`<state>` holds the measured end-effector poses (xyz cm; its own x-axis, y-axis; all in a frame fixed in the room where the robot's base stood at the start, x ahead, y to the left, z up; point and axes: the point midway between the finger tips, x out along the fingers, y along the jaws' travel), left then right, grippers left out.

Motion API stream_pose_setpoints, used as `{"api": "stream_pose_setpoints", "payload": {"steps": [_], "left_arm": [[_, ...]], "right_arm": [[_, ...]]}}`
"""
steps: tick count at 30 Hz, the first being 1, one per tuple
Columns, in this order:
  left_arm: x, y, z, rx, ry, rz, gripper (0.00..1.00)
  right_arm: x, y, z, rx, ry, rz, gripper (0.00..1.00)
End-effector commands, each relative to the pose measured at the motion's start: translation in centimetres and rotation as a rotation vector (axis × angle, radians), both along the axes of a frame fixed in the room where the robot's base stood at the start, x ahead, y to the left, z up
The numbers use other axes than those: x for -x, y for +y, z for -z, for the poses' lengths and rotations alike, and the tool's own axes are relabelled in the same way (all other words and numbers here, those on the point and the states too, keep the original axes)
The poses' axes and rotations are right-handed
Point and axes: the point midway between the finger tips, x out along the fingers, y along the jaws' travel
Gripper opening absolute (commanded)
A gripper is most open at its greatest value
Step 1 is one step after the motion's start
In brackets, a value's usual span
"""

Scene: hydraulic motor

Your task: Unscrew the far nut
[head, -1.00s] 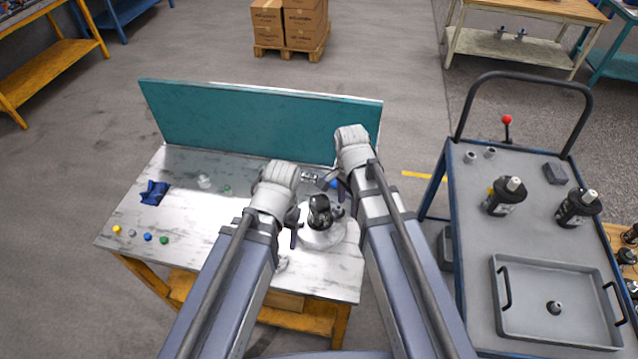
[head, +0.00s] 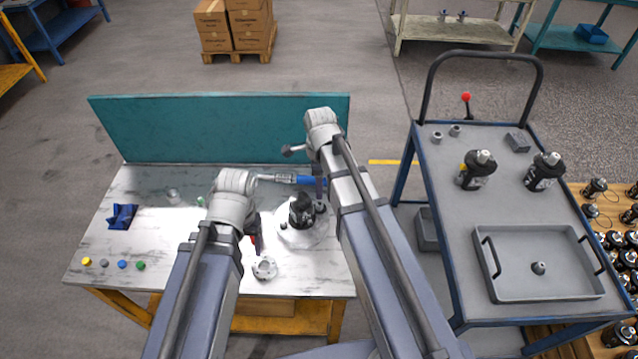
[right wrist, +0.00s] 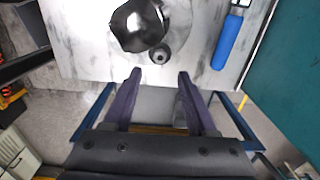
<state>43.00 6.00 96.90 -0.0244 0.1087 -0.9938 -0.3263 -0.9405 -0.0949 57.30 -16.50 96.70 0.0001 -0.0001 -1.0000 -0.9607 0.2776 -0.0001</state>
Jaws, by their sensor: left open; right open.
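A dark motor (head: 301,212) stands on a round light plate on the table; it also shows at the top of the right wrist view (right wrist: 138,27). A small dark round part (head: 320,207) sits close beside it, and shows in the right wrist view (right wrist: 160,54); I cannot tell if it is the far nut. My right gripper (right wrist: 160,76) is open and empty, its two fingers pointing at that part with a gap between. My left gripper (head: 254,232) is open, left of the motor and apart from it. Its fingertips are partly hidden in the head view.
A blue-handled tool (head: 308,180) lies behind the motor and shows beside the right gripper (right wrist: 228,42). A pale flange (head: 264,268) lies in front. A teal panel (head: 220,130) closes the table's back. A cart (head: 440,190) with motors and a tray stands right.

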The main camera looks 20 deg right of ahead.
Motion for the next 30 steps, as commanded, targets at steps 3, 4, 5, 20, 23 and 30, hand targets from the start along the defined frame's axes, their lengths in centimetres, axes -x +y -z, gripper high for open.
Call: {"api": "stream_pose_setpoints", "payload": {"steps": [3,4,5,20,23,30], "left_arm": [[0.0,0.0,1.7,0.0,0.0,0.0,0.69],[0.0,0.0,2.1,0.0,0.0,0.0,0.69],[0.0,0.0,2.4,0.0,0.0,0.0,0.69],[0.0,0.0,7.4,0.0,0.0,0.0,0.69],[0.0,0.0,7.6,0.0,0.0,0.0,0.69],[0.0,0.0,7.5,0.0,0.0,0.0,0.69]], "right_arm": [[0.0,0.0,1.7,0.0,0.0,-0.001,0.57],[0.0,0.0,2.1,0.0,0.0,-0.001,0.57],[0.0,0.0,2.4,0.0,0.0,-0.001,0.57],[0.0,0.0,7.4,0.0,0.0,-0.001,0.57],[0.0,0.0,7.6,0.0,0.0,-0.001,0.57],[0.0,0.0,7.5,0.0,0.0,-0.001,0.57]]}}
